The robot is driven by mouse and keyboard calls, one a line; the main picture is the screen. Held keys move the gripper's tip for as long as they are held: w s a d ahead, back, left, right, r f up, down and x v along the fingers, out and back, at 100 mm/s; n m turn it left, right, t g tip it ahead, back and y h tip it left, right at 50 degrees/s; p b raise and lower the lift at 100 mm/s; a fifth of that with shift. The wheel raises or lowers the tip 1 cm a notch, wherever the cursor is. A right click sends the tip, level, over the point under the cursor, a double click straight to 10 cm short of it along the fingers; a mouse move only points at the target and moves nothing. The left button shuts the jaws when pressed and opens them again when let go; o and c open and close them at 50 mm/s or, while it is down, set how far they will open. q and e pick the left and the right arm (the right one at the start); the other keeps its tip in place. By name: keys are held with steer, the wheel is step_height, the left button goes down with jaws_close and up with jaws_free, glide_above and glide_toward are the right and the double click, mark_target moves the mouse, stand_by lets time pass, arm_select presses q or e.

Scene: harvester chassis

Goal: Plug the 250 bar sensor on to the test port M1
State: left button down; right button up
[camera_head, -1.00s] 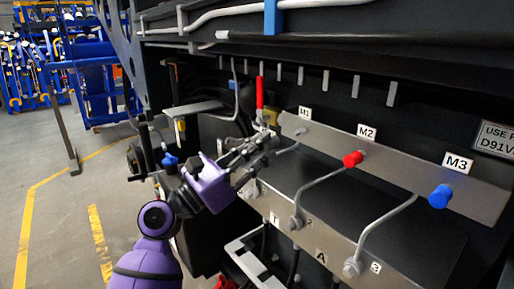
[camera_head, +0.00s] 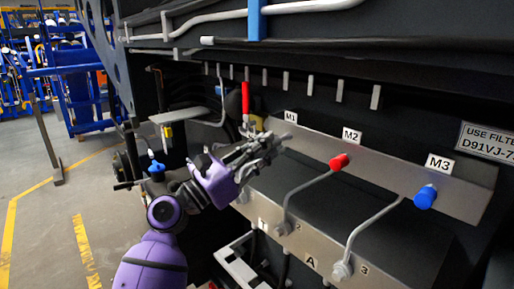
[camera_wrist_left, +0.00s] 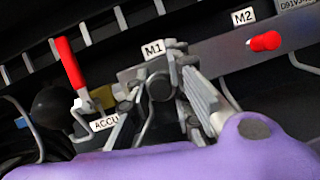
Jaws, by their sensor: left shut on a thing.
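My left gripper (camera_head: 272,146) reaches in from the left, its fingertips at the M1 end of the metal port strip. In the left wrist view its fingers (camera_wrist_left: 182,95) are shut around a dark, round-ended piece, which I take to be the sensor (camera_wrist_left: 160,86); its rating cannot be read. The M1 label (camera_head: 290,117) is just above the fingertips and also shows in the left wrist view (camera_wrist_left: 153,50). The test port M1 itself is hidden behind the gripper, so I cannot tell whether the sensor touches it. My right gripper is not in view.
Port M2 has a red cap (camera_head: 339,162) and port M3 a blue cap (camera_head: 425,197), both right of the gripper. Bent metal pipes run below them. A red-handled lever (camera_head: 245,98) stands close at the left, above the ACCU label (camera_wrist_left: 106,122). A rail overhangs the strip.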

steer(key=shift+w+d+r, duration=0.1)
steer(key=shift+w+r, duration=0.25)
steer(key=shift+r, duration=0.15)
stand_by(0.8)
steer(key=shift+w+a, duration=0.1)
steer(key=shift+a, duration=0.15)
arm_select(q)
steer(key=shift+r+p, duration=0.1)
steer(key=shift+p, duration=0.25)
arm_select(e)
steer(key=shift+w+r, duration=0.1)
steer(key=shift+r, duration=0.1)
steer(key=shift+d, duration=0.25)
arm_select(q)
steer(key=shift+w+d, duration=0.55)
steer(key=shift+d, duration=0.1)
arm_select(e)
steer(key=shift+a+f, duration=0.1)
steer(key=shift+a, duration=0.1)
arm_select(q)
steer(key=shift+w+d, duration=0.2)
steer(key=shift+d, duration=0.15)
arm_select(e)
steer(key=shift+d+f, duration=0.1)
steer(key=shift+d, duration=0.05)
arm_select(q)
steer(key=c, duration=1.5)
jaws_free()
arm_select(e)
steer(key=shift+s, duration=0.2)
